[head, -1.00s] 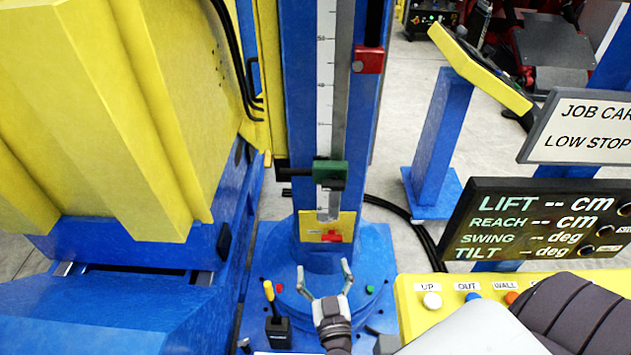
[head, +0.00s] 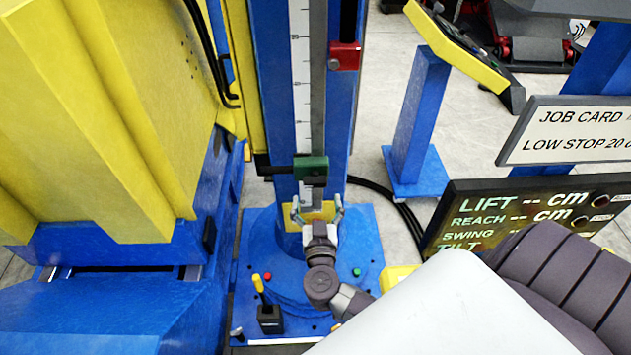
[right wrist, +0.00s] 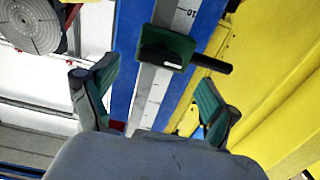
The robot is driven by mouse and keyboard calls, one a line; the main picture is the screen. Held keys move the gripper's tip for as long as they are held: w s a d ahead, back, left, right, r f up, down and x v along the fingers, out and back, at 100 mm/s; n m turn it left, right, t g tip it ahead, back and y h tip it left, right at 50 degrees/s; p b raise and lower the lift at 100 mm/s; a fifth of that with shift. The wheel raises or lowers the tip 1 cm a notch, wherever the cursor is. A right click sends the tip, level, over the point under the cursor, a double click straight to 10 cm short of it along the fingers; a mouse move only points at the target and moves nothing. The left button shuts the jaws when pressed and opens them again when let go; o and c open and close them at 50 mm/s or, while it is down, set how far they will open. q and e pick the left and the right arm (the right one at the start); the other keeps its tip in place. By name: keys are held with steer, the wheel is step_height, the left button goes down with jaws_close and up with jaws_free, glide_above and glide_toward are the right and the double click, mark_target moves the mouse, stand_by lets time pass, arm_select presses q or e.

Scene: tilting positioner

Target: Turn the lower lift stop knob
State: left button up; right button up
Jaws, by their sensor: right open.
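The lower lift stop is a green block (head: 311,169) on the blue mast's scale, with a black knob (head: 263,166) sticking out to its left. In the right wrist view the green block (right wrist: 166,47) is at the top middle and its black knob (right wrist: 214,62) points right. My right gripper (head: 317,206) is open and empty, just below the green block in the head view, its fingers apart and pointing up the mast. In the right wrist view the block lies beyond and between the open fingers (right wrist: 157,85). My left gripper is not in view.
A red stop (head: 345,56) sits higher on the mast. A large yellow body (head: 100,110) stands close at the left. A small yellow-handled lever (head: 268,310) rises from the base. The display (head: 530,215) and job card (head: 580,135), reading LOW STOP 20, are at the right.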

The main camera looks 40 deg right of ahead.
mark_target(316, 186)
steer(key=x, duration=0.4)
steer(key=shift+w+d+p, duration=0.1)
steer(key=shift+w+p, duration=0.15)
steer(key=shift+p, duration=0.05)
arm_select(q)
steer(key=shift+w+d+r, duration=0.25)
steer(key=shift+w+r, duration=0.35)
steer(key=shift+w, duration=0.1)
arm_select(e)
steer(key=shift+w+d, duration=0.2)
steer(key=shift+w, duration=0.05)
steer(key=c, duration=1.2)
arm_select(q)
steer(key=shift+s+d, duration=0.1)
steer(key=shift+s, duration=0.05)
arm_select(e)
steer(key=shift+o, duration=0.2)
